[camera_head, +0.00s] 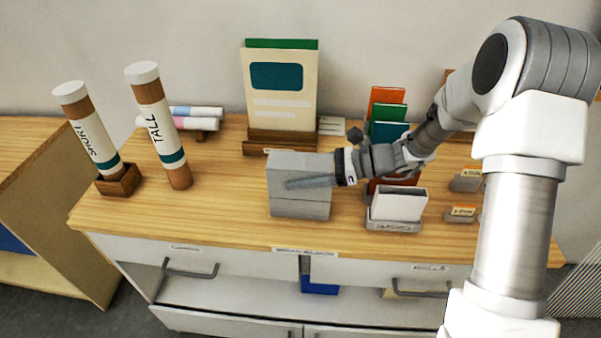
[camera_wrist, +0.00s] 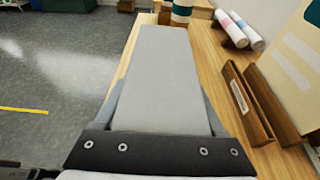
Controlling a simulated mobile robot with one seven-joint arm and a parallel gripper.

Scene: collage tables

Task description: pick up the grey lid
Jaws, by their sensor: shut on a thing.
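The grey lid (camera_head: 298,164) is the upper part of a grey box (camera_head: 300,209) near the front middle of the wooden table. A seam shows between lid and box; I cannot tell whether there is a gap. My gripper (camera_head: 308,183) reaches in from the right and is shut on the lid, one finger along its front side. In the wrist view the lid (camera_wrist: 164,72) is a long, plain grey slab between the fingers of my gripper (camera_wrist: 162,112). The far finger is hidden in the head view.
Two labelled tubes (camera_head: 163,128) stand at the left, one in a wooden holder (camera_head: 121,182). A large card (camera_head: 281,92) in a wooden stand (camera_head: 270,145) is behind the box. A white block (camera_head: 399,205) in a grey tray (camera_head: 393,226) stands at the right, beneath my arm.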

